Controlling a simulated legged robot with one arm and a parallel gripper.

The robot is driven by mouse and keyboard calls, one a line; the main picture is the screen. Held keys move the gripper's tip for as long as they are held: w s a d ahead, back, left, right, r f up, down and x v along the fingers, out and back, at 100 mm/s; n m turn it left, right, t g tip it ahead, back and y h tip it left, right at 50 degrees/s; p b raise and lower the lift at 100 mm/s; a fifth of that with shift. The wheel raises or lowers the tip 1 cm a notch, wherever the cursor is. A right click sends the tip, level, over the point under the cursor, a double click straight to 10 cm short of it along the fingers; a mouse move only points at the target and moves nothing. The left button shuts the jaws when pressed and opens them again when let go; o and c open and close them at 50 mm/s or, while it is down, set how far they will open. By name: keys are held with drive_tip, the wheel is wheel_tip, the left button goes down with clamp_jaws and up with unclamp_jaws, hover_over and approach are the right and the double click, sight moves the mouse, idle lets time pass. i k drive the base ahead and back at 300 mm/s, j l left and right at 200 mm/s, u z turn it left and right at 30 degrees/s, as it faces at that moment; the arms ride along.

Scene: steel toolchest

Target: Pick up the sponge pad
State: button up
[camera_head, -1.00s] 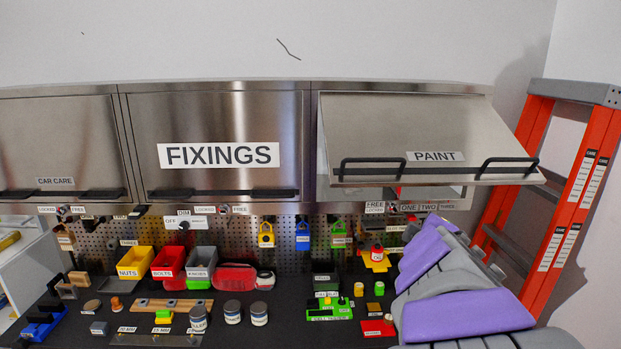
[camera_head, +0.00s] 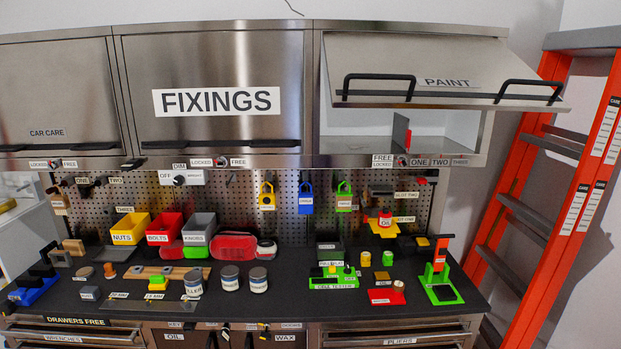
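I cannot pick out the sponge pad for certain. A small yellow-and-green block (camera_head: 157,284) on the black worktop, left of the round tins, looks most like one. A small grey block (camera_head: 88,293) and a round tan piece (camera_head: 84,271) lie further left on the same worktop. My gripper is not in view, so its state and what it may hold are hidden.
Round tins (camera_head: 230,278) stand right of the block, and a wooden rail (camera_head: 180,273) lies behind it. Yellow, red and grey bins line the back. The raised PAINT door (camera_head: 430,70) juts out above. An orange ladder (camera_head: 575,170) stands at right.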

sight(158, 282)
drive_tip(key=u, duration=1.25)
